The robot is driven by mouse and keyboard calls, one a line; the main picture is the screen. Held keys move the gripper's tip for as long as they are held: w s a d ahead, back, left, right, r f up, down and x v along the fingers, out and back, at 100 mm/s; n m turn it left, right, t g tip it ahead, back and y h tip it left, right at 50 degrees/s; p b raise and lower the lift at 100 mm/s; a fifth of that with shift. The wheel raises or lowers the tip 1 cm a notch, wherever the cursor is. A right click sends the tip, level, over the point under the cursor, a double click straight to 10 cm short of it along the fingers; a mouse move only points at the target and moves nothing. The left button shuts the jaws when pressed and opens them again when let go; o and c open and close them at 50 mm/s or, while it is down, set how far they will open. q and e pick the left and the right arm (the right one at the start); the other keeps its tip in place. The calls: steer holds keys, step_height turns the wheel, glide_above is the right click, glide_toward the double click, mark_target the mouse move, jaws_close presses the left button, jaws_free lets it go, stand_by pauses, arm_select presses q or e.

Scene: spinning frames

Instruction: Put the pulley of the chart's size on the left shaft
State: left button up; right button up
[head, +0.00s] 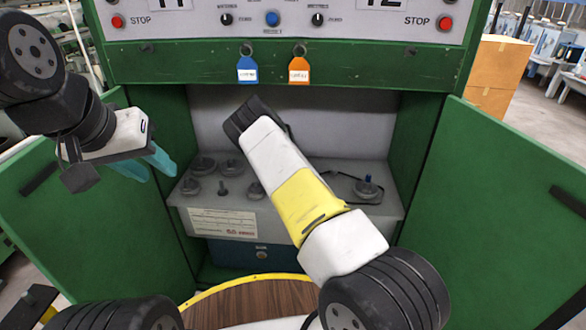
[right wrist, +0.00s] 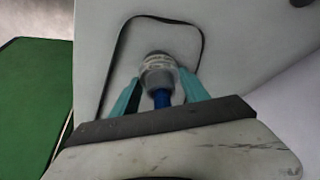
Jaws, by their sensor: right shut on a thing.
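In the right wrist view my right gripper (right wrist: 160,82) has its teal fingers closed on a small grey pulley (right wrist: 157,70) with pale markings. A blue post (right wrist: 162,98) sticks out of it toward the palm. I cannot tell whether the pulley is seated. In the head view my right forearm hides that gripper, the pulley and the left shaft. The right shaft (head: 368,180) has a blue top and a grey pulley around its foot. My left gripper (head: 156,175) is open and empty beside the cabinet's left opening. A printed white chart (head: 223,222) on the shelf front is unreadable.
Several grey pulleys (head: 203,164) stand on the left of the grey shelf (head: 290,172). A black belt (right wrist: 118,50) lies looped around the held pulley. Green doors (head: 500,190) stand open on both sides. Blue (head: 247,70) and orange tags (head: 299,70) hang above the opening.

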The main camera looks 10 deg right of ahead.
steer(key=o, duration=2)
steer(key=shift+o, duration=0.2)
steer(key=shift+r, duration=5)
steer(key=shift+s, duration=0.1)
